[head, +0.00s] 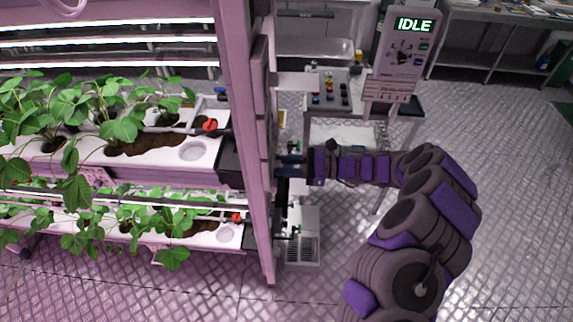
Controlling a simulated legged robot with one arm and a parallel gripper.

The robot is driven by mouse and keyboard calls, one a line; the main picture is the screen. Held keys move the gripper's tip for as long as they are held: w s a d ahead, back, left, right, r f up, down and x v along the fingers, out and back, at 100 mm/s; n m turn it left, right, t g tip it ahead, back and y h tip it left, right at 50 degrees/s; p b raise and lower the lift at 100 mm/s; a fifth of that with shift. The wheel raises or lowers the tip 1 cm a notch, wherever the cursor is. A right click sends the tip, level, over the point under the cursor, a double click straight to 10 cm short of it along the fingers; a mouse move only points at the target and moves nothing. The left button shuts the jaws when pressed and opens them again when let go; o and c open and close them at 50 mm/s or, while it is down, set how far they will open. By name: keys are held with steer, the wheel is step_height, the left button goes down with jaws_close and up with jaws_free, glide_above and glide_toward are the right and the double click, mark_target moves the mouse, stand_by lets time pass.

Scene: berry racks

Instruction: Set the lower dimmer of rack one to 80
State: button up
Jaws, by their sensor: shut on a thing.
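The rack (240,110) stands at the left, with its pink end post facing my arm. My gripper (283,166) reaches in from the right to the outer side of this post, at a height between the two plant shelves. Its fingers are shut on a dimmer knob at the post's side. The knob itself is hidden by the fingers and the post's edge. Its scale and setting cannot be read here, nor can I tell from this view which dimmer it is.
Strawberry plants grow in an upper white trough (195,152) and a lower one (228,236). Behind my arm stands a bench (345,75) with small coloured items, and a panel (402,55) reading "IDLE". A grey unit (302,250) sits low beside the post. The right floor is clear.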

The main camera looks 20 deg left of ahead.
steer(key=shift+c, duration=0.9)
steer(key=n+b, duration=0.4)
steer(key=n, duration=0.1)
steer(key=shift+w+b, duration=0.1)
steer(key=shift+b, duration=0.3)
steer(key=o, duration=1.1)
steer(key=shift+c, duration=0.2)
steer(key=p+v, duration=0.3)
steer(key=v, duration=1.4)
steer(key=shift+d, duration=0.2)
